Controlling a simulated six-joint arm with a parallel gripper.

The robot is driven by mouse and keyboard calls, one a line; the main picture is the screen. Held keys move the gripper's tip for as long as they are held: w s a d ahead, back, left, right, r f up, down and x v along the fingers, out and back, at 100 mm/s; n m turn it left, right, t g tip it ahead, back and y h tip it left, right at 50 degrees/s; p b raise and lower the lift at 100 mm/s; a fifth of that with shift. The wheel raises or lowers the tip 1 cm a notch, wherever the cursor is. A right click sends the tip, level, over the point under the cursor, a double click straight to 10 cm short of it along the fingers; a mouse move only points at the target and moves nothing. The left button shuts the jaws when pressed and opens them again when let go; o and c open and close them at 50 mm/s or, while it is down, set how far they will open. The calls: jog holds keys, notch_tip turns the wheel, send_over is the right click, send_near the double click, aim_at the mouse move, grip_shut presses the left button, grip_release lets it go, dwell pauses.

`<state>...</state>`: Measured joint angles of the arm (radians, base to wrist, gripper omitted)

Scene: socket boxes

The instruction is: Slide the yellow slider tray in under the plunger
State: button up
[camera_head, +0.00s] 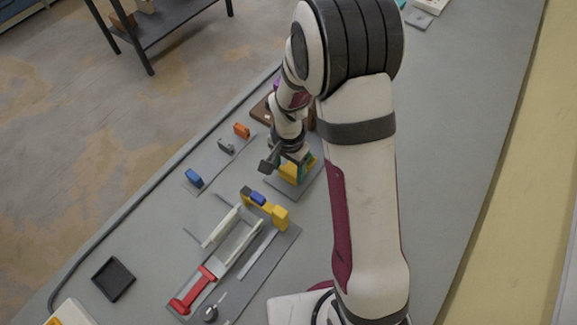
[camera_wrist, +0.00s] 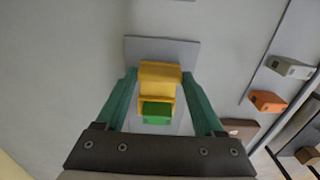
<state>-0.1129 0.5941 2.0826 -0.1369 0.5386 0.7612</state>
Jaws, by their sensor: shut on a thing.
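The yellow slider tray (camera_wrist: 160,74) stands on a small grey plate (camera_wrist: 160,48), with a green block (camera_wrist: 156,110) at its near side in the wrist view. My gripper (camera_wrist: 159,78) has its green fingers on either side of the yellow piece and is shut on it. In the head view my gripper (camera_head: 293,165) is low over the grey plate (camera_head: 312,185), partly hiding the yellow tray (camera_head: 290,178). Left of it and nearer is a fixture with a white channel (camera_head: 238,238), a red handle (camera_head: 193,290) and a yellow bracket (camera_head: 280,216). Which part is the plunger is unclear.
A blue part (camera_head: 194,178), a grey part (camera_head: 226,146) and an orange part (camera_head: 241,130) stand in a row at the left table edge. A black tray (camera_head: 113,279) lies at the lower left. The table between it and the fixture is clear.

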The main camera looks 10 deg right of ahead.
grip_shut()
jog(key=w+d, duration=0.8)
jog(key=shift+w+d, duration=0.15)
jog(key=o, duration=1.5)
grip_release()
notch_tip(320, 180, up, 16)
jog(key=shift+f, duration=0.1)
